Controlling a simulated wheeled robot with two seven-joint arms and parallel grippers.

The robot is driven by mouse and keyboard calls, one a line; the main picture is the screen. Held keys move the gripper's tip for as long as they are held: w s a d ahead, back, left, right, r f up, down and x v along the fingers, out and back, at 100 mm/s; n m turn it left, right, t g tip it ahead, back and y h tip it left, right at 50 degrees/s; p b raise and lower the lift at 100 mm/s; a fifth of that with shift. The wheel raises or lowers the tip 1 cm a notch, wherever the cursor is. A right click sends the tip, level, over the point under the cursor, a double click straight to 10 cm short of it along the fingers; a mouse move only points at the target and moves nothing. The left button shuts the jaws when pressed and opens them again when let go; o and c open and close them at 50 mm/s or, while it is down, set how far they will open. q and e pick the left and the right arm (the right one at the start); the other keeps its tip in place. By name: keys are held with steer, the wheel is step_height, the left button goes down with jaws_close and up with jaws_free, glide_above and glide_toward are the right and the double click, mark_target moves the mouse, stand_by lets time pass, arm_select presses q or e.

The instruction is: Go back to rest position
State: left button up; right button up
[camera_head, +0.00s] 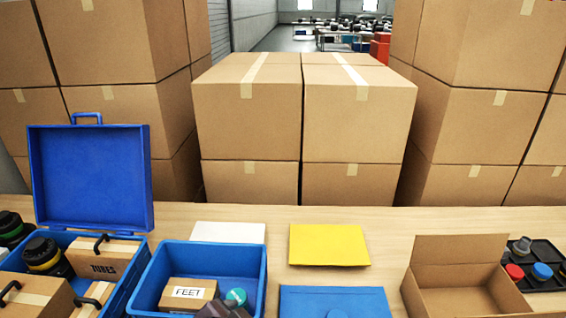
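Neither of my grippers shows in the head view, and no part of my arms can be made out. An open blue case (140,225) stands at the left of the table with its lid (90,178) raised. In it are a box marked TUBES (103,262), other cardboard boxes with black handles and a dark jar with a yellow band (46,257). A blue bin (208,256) beside it holds a box marked FEET (188,293), a teal round part (236,296) and dark parts cut off by the bottom edge.
On the table (400,222) lie a white sheet (228,232), a yellow envelope (328,245) and a blue folder (335,302). An open cardboard box (460,275) and a black tray with coloured caps (545,255) are at right. Stacked cartons (248,110) stand behind the table.

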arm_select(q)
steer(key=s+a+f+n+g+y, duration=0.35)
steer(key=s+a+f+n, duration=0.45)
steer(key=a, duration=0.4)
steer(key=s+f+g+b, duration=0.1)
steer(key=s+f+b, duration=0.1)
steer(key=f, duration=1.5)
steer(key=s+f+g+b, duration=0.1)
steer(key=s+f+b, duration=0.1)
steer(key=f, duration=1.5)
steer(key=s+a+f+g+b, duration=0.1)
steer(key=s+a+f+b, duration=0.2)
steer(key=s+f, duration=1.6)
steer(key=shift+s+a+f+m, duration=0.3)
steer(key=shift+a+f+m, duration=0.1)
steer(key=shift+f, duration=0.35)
